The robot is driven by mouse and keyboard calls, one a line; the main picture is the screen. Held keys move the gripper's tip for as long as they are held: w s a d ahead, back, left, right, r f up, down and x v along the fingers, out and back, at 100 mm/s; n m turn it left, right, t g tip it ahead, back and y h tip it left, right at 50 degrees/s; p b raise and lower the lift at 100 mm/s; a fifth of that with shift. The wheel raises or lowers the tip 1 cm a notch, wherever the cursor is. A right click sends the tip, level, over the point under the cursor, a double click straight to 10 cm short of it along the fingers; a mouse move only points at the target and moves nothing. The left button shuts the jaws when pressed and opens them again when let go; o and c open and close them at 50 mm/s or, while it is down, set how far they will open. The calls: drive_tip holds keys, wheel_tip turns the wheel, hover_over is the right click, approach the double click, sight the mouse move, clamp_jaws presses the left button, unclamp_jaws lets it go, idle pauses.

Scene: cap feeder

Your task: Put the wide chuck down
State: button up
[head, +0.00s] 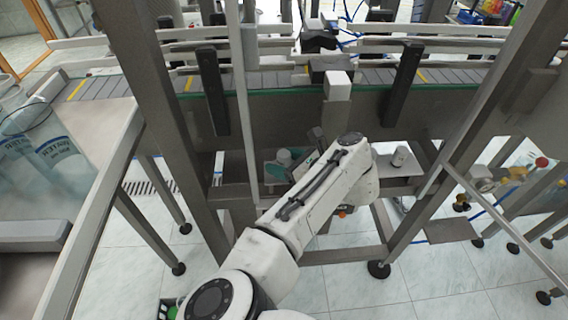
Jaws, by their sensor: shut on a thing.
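My white arm reaches from the bottom of the head view up to the middle, and its far end bends down in front of a low shelf under the conveyor. My gripper is hidden behind my own arm, so its fingers and anything between them do not show. I cannot make out the wide chuck for certain.
The conveyor (270,80) crosses behind, above the shelf. A steel post (150,90) and a diagonal beam (500,90) flank my arm. A table with large clear bottles (62,165) is at left. Brass and red fittings (515,173) are at right. Tiled floor shows below.

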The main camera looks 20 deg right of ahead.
drive_tip(key=shift+f, duration=0.35)
drive_tip(key=shift+f, duration=0.15)
drive_tip(key=o, duration=1.2)
drive_tip(key=shift+c, duration=0.2)
